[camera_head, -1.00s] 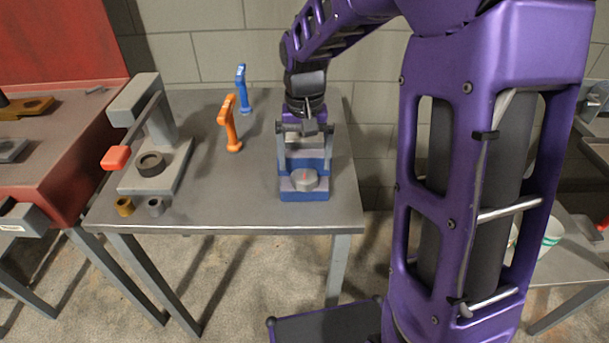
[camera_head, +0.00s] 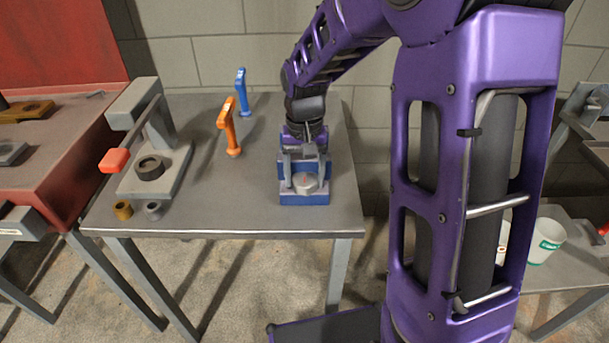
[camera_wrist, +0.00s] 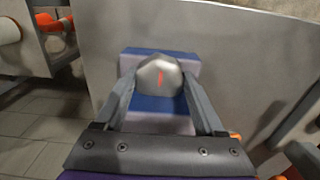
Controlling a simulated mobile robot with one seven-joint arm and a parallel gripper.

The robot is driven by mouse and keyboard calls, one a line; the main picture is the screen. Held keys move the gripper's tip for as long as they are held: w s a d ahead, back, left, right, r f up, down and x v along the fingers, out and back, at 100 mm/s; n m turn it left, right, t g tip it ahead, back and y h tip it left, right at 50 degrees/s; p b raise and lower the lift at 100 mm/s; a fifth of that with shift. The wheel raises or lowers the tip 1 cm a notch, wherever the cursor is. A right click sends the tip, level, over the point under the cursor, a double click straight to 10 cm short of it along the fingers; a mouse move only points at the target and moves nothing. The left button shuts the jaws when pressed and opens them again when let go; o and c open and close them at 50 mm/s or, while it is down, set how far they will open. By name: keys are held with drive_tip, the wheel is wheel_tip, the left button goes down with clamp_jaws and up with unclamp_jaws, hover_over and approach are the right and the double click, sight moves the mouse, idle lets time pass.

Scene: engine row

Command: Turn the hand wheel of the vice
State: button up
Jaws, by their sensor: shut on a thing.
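The blue vice (camera_head: 304,198) stands near the right front corner of the grey table. Its grey hand wheel (camera_head: 305,183), with a red mark, is at the front of the vice. It also shows in the wrist view as a grey knob (camera_wrist: 160,76) with the red mark slightly tilted. My gripper (camera_head: 304,178) reaches down over the vice, and its two fingers lie on the left and right sides of the wheel, shut on it. In the wrist view my gripper (camera_wrist: 160,88) has its fingertips against both sides of the knob. The vice jaws are largely hidden by my gripper.
A grey press (camera_head: 157,165) with a red-knobbed lever is further left, with two small bushings in front. The table's front middle is clear.

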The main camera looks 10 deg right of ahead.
sight(304, 178)
drive_tip(key=shift+c, duration=1.3)
drive_tip(key=shift+m, duration=0.8)
drive_tip(key=o, duration=1.3)
drive_tip(key=shift+o, duration=0.2)
wheel_tip(304, 178, up, 18)
drive_tip(key=p, duration=0.3)
drive_tip(key=shift+f, duration=0.25)
